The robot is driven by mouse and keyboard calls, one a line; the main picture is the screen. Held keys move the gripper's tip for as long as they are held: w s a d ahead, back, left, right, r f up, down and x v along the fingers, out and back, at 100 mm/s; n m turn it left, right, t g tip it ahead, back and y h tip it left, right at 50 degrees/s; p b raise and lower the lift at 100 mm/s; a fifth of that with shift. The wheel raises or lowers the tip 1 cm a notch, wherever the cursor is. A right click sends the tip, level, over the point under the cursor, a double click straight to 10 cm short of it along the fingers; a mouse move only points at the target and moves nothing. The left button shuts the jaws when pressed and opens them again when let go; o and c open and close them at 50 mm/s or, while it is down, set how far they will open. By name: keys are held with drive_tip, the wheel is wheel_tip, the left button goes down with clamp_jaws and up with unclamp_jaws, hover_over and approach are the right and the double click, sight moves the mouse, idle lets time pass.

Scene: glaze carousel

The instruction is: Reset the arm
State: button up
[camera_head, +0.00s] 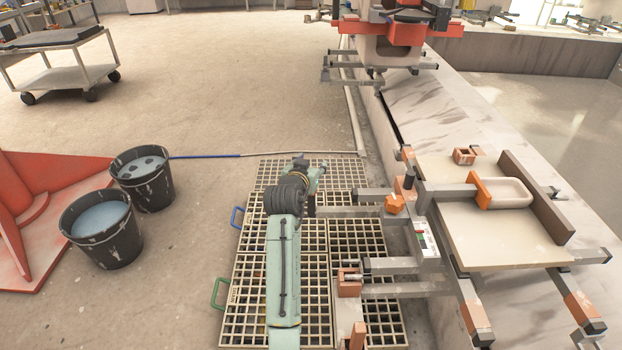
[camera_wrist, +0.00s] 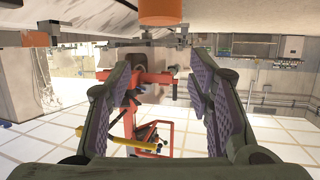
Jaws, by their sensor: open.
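My arm (camera_head: 283,265) reaches forward over the floor grating in the head view. My gripper (camera_head: 318,170) is at its far end, small and partly hidden by the wrist, apart from the clamp frame on its right. In the wrist view my gripper (camera_wrist: 160,95) has its two fingers wide apart, with purple ribbed pads and nothing between them. Beyond the fingers, at a distance, is a red machine (camera_wrist: 135,90) with a yellow handle.
A metal frame (camera_head: 385,290) with orange clamps stands close on the right, holding a board (camera_head: 480,235) with a white basin (camera_head: 508,193). Two black buckets (camera_head: 105,240) (camera_head: 142,180) stand left of the grating (camera_head: 245,290). A cart (camera_head: 60,75) is far left.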

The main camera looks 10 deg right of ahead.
drive_tip(key=shift+r, duration=1)
